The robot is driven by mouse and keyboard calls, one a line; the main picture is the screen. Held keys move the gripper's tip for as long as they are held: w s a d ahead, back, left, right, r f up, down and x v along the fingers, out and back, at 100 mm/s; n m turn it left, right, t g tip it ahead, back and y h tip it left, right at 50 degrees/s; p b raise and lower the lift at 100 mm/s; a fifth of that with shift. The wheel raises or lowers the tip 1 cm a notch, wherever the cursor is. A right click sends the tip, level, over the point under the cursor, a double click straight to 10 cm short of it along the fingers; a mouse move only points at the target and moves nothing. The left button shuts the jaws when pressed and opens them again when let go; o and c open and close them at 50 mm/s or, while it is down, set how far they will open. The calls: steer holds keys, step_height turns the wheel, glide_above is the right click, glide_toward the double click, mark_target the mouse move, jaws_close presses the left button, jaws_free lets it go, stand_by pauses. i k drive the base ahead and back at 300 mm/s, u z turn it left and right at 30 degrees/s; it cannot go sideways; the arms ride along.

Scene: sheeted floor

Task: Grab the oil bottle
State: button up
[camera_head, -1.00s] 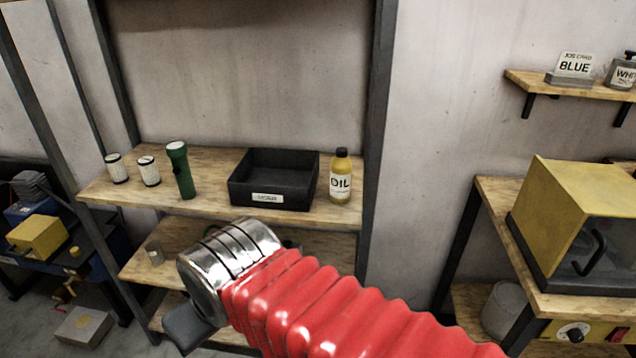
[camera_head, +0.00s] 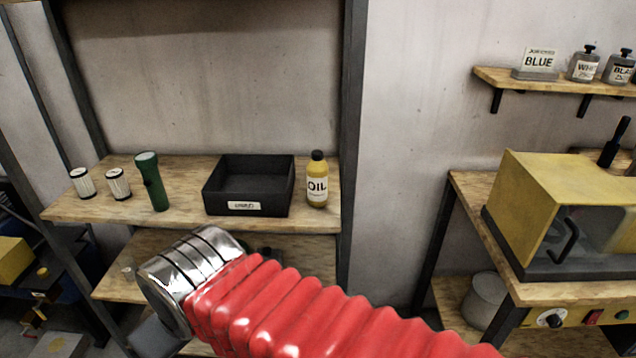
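The oil bottle (camera_head: 317,181) is yellow with a black cap and a white label reading OIL. It stands upright at the right end of the upper wooden shelf, just right of a black bin. My arm, in a red ribbed sleeve with a silver metal cuff, reaches in from the lower right. My gripper (camera_head: 154,338) shows only as a dark grey part at the bottom edge, below and left of the bottle and well apart from it. Its fingertips are cut off or hidden, so its opening does not show.
The black bin (camera_head: 248,186), a green flashlight (camera_head: 152,182) and two white canisters (camera_head: 100,184) stand on the same shelf. A dark upright post (camera_head: 352,140) is right of the bottle. A yellow cabinet (camera_head: 545,215) stands on a bench at right.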

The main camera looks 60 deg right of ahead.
mark_target(317, 172)
steer(key=i, duration=0.95)
steer(key=u, duration=0.05)
